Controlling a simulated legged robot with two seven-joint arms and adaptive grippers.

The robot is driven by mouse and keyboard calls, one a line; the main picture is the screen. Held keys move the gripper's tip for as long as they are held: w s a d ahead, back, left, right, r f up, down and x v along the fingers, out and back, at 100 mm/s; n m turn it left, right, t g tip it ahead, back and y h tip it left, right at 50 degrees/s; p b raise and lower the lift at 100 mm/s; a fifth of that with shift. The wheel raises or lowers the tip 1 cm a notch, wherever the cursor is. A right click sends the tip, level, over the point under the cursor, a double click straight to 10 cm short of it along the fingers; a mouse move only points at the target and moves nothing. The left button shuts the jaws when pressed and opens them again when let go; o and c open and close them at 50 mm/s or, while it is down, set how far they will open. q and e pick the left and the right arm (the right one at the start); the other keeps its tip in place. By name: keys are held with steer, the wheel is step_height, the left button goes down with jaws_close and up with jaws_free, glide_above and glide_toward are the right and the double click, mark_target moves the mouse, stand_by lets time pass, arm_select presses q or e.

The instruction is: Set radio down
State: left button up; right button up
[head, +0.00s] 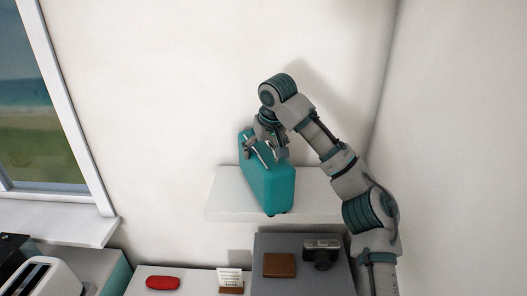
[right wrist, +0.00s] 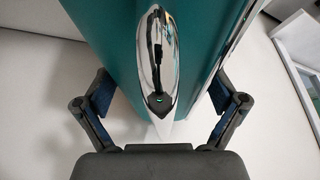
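The radio (head: 269,185) is a teal box that stands upright at the white wall shelf (head: 228,200). Its small dark feet are close to the shelf's front edge; I cannot tell whether they bear on it. My right gripper (head: 268,145) is at the radio's top, coming from above. In the right wrist view, the teal body (right wrist: 105,25) and its shiny chrome handle (right wrist: 155,55) lie between the two fingers (right wrist: 160,95). My left gripper is not in view.
Below the shelf, a grey cabinet top (head: 272,292) holds a camera (head: 321,252) and a brown wallet (head: 280,265). To its left are a small card stand (head: 230,279), a red object (head: 162,283) and a toaster (head: 42,280). The shelf's left end is bare.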

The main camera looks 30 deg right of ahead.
steer(key=shift+s+a+r, duration=0.1)
steer(key=shift+s+a, duration=0.05)
steer(key=shift+a, duration=0.35)
steer(key=shift+s+a+r, duration=0.1)
steer(key=shift+a+r, duration=0.2)
steer(key=shift+r, duration=0.1)
steer(key=v, duration=0.7)
steer(key=d+v, duration=0.1)
steer(key=v, duration=0.2)
steer(key=shift+s+r, duration=0.2)
steer(key=shift+r, duration=0.15)
steer(key=shift+a+r, duration=0.2)
steer(key=shift+w+a, duration=0.1)
